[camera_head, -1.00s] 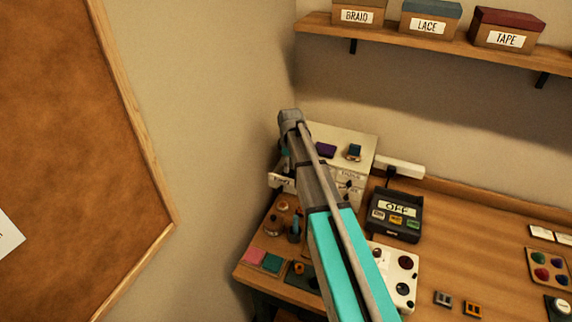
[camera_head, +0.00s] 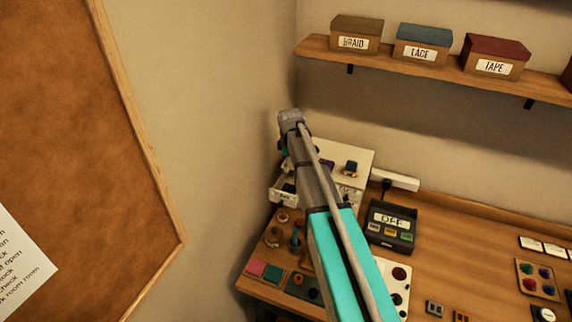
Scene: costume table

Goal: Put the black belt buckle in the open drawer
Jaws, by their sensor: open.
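The open drawer (camera_head: 283,197) juts from the left side of the small white cabinet (camera_head: 345,156) in the table's back corner. My arm reaches over the table to this cabinet. My gripper (camera_head: 287,163) is open, just above the drawer, and mostly hidden behind my own wrist and forearm. A small dark shape (camera_head: 289,187) shows inside the drawer; I cannot tell whether it is the black belt buckle. I cannot pick out the buckle for certain anywhere else, and part of the table is behind my arm.
A black box marked OFF (camera_head: 391,225) stands right of the cabinet. Spools and pink and green squares (camera_head: 264,269) lie at the table's left end. A shelf (camera_head: 430,70) with labelled boxes hangs above. A corkboard (camera_head: 75,150) is on the left wall.

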